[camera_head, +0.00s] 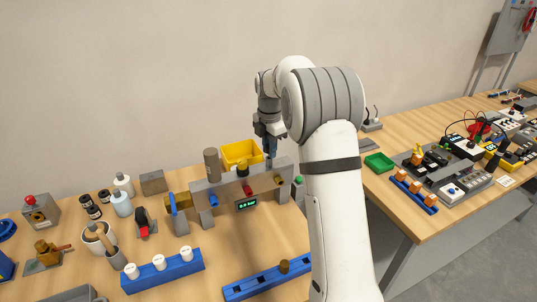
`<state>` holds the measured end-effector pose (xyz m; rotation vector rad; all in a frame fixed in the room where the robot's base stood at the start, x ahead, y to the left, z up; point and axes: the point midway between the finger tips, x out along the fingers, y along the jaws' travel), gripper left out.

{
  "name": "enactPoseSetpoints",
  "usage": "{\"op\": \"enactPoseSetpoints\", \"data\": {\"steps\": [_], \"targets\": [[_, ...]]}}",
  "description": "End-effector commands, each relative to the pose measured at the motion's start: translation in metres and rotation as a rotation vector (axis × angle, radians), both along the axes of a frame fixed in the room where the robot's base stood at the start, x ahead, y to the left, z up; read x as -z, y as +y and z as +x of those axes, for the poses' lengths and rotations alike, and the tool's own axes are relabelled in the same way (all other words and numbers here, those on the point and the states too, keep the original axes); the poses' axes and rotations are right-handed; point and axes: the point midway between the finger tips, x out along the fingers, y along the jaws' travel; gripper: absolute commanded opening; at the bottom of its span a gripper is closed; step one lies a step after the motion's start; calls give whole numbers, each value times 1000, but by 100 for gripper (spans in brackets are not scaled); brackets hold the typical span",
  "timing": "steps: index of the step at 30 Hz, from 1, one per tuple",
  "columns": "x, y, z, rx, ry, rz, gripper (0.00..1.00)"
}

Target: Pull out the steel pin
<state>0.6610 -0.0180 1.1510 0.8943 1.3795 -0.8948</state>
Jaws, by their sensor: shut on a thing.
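My gripper (270,150) points down at the back of the wooden table, just above the right part of a grey bar-shaped fixture (235,188). Its jaws are shut on a thin piece at the top of this fixture, which I take to be the steel pin. The pin is too small and too covered by the fingers to make out, and I cannot tell how far it sits in the fixture. The fixture's front carries a blue plug, a brass-coloured plug and a small green display (246,204).
A blue rack with white-topped pieces (162,270) and a blue rail (265,282) lie in front. Bottles (122,203) stand left. My arm hides the table's right end.

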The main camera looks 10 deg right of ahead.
Motion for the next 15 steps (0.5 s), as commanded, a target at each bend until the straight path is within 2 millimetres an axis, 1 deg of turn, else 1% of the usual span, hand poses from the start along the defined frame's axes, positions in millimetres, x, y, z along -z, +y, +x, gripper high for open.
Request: {"op": "enactPoseSetpoints", "data": {"steps": [1,15], "targets": [[-4,0,0,0,0,0,0],[-23,1,0,-1,0,0,0]]}}
